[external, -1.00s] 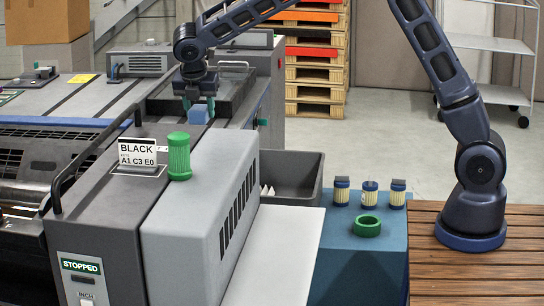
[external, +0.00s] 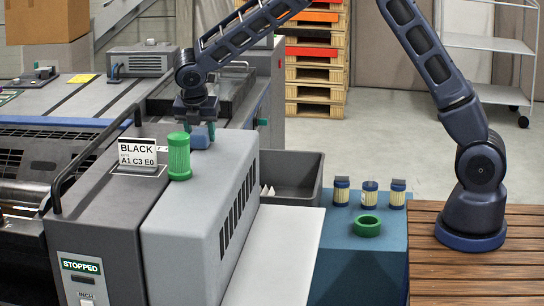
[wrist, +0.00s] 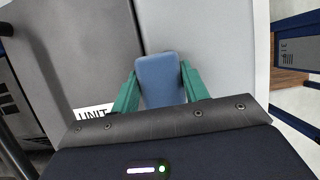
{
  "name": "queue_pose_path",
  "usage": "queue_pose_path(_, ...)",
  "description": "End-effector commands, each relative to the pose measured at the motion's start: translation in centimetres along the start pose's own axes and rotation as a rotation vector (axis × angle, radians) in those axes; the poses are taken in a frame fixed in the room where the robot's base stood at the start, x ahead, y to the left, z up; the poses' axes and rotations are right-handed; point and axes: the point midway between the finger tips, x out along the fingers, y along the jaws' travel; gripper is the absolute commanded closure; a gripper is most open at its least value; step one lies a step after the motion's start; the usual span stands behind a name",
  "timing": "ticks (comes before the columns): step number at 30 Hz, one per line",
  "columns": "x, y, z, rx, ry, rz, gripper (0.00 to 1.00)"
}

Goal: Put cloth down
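A blue folded cloth (wrist: 160,84) sits between the green fingers of my gripper (wrist: 159,88) in the wrist view, with a finger against each side. In the external view the cloth (external: 201,138) shows between the fingers of my gripper (external: 200,132), which points down over the far end of the light grey housing (external: 205,195), behind the green cylinder. I cannot tell whether the cloth touches the housing top.
A BLACK label (external: 138,155) and a dark handrail (external: 95,165) are to the left. A grey bin (external: 290,178), several small jars (external: 369,194) and a green ring (external: 367,226) are to the right.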

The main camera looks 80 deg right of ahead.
Motion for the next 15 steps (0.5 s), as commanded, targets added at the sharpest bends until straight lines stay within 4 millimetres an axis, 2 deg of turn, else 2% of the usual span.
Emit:
queue_pose_path(1,0.01,0.0,-0.01,0.0,0.0,0.0,0.47)
queue_pose_path(3,0.01,-0.01,-0.01,0.0,0.0,0.0,0.34)
queue_pose_path(15,-0.59,0.03,0.08,0.0,0.0,0.001,0.33)
